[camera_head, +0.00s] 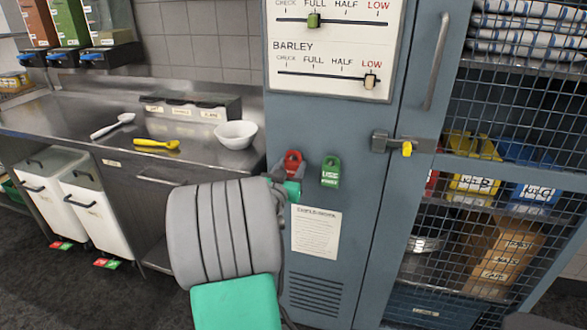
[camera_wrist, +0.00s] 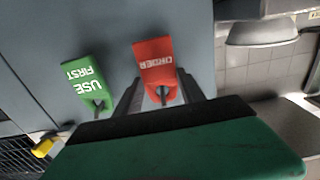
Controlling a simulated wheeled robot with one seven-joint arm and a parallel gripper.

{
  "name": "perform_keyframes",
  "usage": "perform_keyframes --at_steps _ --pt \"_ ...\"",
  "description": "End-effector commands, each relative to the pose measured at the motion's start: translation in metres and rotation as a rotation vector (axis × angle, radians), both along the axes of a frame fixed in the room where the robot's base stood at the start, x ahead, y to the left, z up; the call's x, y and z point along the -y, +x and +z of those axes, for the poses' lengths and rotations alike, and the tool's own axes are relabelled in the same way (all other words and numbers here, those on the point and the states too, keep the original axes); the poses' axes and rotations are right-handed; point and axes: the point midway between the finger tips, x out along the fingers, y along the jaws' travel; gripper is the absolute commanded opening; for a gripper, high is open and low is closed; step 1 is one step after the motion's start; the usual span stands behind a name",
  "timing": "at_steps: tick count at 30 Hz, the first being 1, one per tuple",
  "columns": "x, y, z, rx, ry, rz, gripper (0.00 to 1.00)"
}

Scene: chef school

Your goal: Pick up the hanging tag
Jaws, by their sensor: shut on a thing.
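A red hanging tag (camera_head: 293,163) marked ORDER is at the front of the blue-grey cabinet. In the wrist view the red tag (camera_wrist: 154,62) sits between the fingertips of my gripper (camera_wrist: 160,84), with its narrow hook end toward the palm. My gripper is shut on it. A green hanging tag (camera_head: 331,171) marked USE FIRST hangs to its right on the cabinet; in the wrist view the green tag (camera_wrist: 84,84) is left of the fingers, apart from them. My arm partly hides the gripper in the head view; whether the red tag still touches its hook cannot be told.
The cabinet (camera_head: 345,235) carries a slider board (camera_head: 330,50) above and a paper notice (camera_head: 316,232) below. A latch (camera_head: 405,146) and mesh shelves are to the right. A steel counter (camera_head: 75,120) with a white bowl (camera_head: 236,134), a yellow scoop (camera_head: 157,144) and a white spoon (camera_head: 113,126) is left.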

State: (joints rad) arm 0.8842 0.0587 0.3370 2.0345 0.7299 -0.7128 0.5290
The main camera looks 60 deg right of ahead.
Motion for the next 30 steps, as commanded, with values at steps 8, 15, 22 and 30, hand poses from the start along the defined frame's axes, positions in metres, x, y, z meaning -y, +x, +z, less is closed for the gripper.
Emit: perform_keyframes --at_steps 8,15,22,30 --pt "-0.003 0.0 0.017 0.001 -0.002 0.0 0.08" --pt "-0.062 -0.008 0.014 0.002 -0.004 0.006 0.08" --pt "-0.139 -0.019 0.013 0.003 -0.002 0.009 0.08" --pt "-0.176 -0.028 0.015 0.001 0.0 0.0 0.08"
